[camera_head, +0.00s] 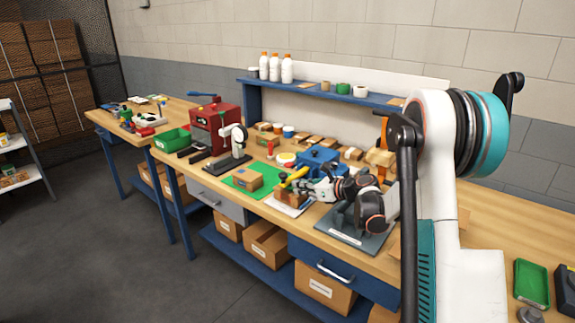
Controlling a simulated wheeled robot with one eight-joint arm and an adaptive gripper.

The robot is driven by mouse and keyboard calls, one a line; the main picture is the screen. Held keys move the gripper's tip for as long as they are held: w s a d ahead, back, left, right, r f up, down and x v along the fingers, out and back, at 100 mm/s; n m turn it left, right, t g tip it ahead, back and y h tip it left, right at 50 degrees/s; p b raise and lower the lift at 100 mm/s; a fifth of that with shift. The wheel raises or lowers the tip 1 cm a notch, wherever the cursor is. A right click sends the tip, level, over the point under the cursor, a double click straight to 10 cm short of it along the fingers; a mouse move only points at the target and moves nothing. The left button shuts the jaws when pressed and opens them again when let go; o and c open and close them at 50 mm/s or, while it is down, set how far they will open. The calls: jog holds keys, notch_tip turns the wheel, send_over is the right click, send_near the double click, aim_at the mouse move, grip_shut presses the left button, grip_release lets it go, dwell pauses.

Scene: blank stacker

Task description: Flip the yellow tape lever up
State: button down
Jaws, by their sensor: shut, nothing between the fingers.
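A yellow lever (294,177) stands out slantwise on the workbench, its right end higher than its left. It is just above a small brown box (286,195) and in front of a blue machine (318,158). Whether it is joined to the blue machine cannot be told at this size. My gripper (307,187) is shut with nothing between its fingers. It points left, close to the right side of the lever and box. Whether it touches either one cannot be told. The wrist hides part of the bench behind it.
A dark plate (343,235) lies below my wrist. A green mat with a box (246,179), a small white arm (235,142) and a red machine (221,129) stand to the left. A blue shelf (310,91) with bottles runs behind. A green tray (531,284) lies at the right.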

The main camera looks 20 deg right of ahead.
jog(key=a+r+p+v, duration=0.1)
jog(key=p+v, duration=0.1)
jog(key=v, duration=0.5)
jog(key=s+a+r+n+g+h+p, duration=0.1)
jog(key=s+a+r+n+h+p, duration=0.1)
jog(key=s+a+r+n, duration=0.3)
jog(key=s+a+r+n+g+h+p, duration=0.1)
jog(key=s+a+r+n+g+p, duration=0.1)
jog(key=s+a+r+n, duration=0.2)
jog(key=shift+s+a+r+n+h, duration=0.4)
jog(key=shift+a+r+n, duration=1.5)
jog(key=shift+r+n, duration=1.85)
jog(key=shift+f+n, duration=0.55)
jog(key=shift+f, duration=0.05)
jog(key=shift+f, duration=0.1)
